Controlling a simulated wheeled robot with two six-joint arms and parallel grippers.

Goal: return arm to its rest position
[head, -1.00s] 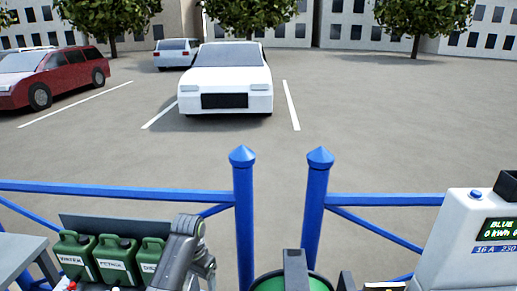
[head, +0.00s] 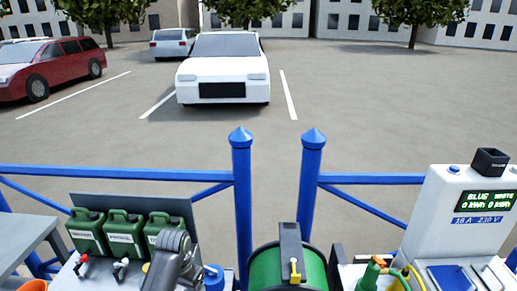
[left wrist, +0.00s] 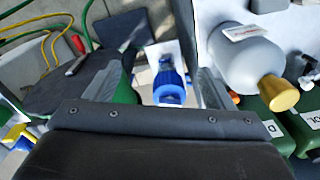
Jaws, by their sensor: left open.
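My left arm (head: 172,262) shows as a grey link at the bottom of the head view, in front of the green cans. Its gripper is out of that view. In the left wrist view my left gripper (left wrist: 158,85) is open, with its two dark fingers well apart. A blue-topped fitting (left wrist: 168,82) shows between and beyond the fingers; I see no contact with it. My right gripper is in neither view.
Green cans (head: 125,232) stand behind my arm. A green reel (head: 262,268) is at bottom centre, and a white power post (head: 440,215) at right. A blue railing (head: 241,200) runs behind. The wrist view shows a grey cylinder (left wrist: 238,55) with a gold cap close by.

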